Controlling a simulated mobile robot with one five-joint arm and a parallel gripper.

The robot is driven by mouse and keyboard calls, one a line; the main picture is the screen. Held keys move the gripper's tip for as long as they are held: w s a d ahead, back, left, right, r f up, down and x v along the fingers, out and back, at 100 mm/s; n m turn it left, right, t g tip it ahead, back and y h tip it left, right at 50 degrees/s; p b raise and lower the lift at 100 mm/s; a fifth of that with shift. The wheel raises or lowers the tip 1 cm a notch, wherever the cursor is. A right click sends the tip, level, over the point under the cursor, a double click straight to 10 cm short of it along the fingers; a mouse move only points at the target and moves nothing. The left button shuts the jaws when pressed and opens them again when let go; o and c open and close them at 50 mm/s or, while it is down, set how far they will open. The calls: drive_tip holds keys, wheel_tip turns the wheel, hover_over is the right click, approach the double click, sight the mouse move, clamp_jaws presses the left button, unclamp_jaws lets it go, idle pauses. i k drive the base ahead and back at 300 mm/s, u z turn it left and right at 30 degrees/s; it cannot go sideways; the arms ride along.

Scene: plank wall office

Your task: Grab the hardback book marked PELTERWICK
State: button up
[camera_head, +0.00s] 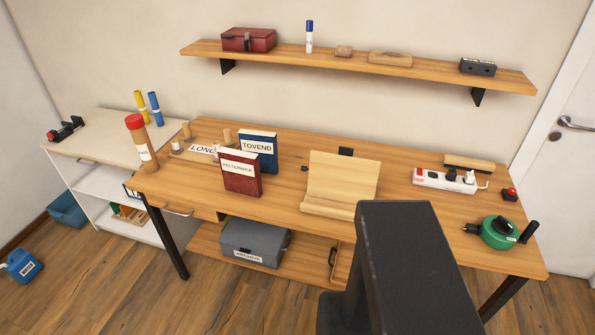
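The hardback book marked PELTERWICK (241,182) is dark red with a white label. It stands upright on the wooden desk (400,215), left of the desk's middle. A blue book marked TOVEND (259,154) stands upright just behind it and to the right, partly hidden by it. A dark grey part of my own body fills the lower middle of the view, right of the book. My gripper's fingers do not show.
A wooden stand (340,182) is right of the books. A red-capped bottle (141,142) and a LONG-marked sign (203,150) are to the left. A power strip (445,180) and green reel (497,233) are at the right. A shelf (350,62) hangs above.

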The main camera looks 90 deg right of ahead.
sight(240, 170)
drive_tip(key=z, duration=0.05)
drive_tip(key=i, duration=1.45)
drive_tip(key=z, duration=1.05)
drive_tip(key=k, duration=0.15)
drive_tip(key=z, duration=2.8)
drive_tip(key=i, duration=0.5)
drive_tip(key=z, duration=0.2)
drive_tip(key=k, duration=0.9)
drive_tip(key=u, duration=0.2)
drive_tip(key=i, duration=0.85)
drive_tip(key=z, duration=0.05)
